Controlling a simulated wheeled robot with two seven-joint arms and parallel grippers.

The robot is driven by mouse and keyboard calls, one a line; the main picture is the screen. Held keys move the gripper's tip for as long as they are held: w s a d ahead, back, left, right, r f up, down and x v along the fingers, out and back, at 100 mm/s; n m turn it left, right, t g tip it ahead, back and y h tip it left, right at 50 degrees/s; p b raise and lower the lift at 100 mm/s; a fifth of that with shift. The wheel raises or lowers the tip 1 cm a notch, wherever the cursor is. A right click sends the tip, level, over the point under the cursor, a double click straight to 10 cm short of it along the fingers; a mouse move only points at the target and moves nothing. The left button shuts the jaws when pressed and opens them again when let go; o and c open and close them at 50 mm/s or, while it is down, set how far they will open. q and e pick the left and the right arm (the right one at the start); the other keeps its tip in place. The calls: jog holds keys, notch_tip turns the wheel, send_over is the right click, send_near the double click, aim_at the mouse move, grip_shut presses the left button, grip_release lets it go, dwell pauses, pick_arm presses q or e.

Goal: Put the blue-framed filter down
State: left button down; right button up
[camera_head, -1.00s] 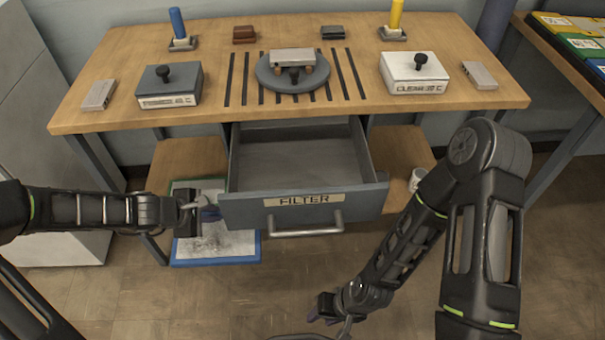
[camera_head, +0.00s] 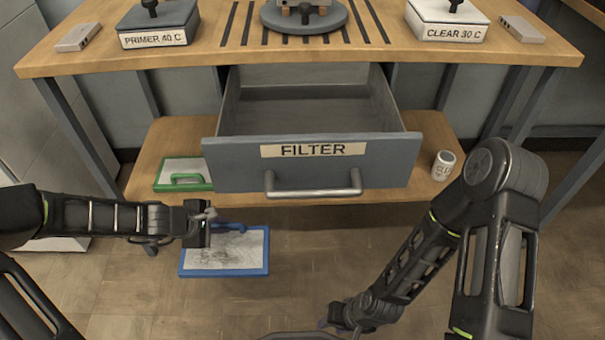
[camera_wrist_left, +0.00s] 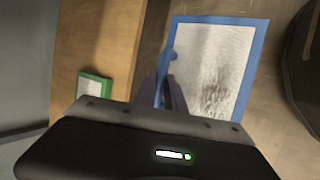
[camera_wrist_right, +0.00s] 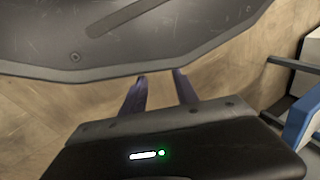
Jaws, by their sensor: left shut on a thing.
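In the left wrist view the filter (camera_wrist_left: 215,72) extends beyond the fingers (camera_wrist_left: 170,85), clear of the wooden shelf. My right gripper (camera_head: 328,318) is low in front of the bench. In the right wrist view its two fingers (camera_wrist_right: 160,92) stand apart with nothing between them.
The open drawer (camera_head: 306,160) labelled FILTER is empty inside. A green-framed filter (camera_head: 183,172) lies on the lower shelf (camera_head: 150,150), left of the drawer. A white can (camera_head: 443,165) stands on the shelf at right. The floor in front is clear.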

pick_arm(q)
jog(key=shift+f, duration=0.2)
pick_arm(e)
jog(key=shift+f, duration=0.2)
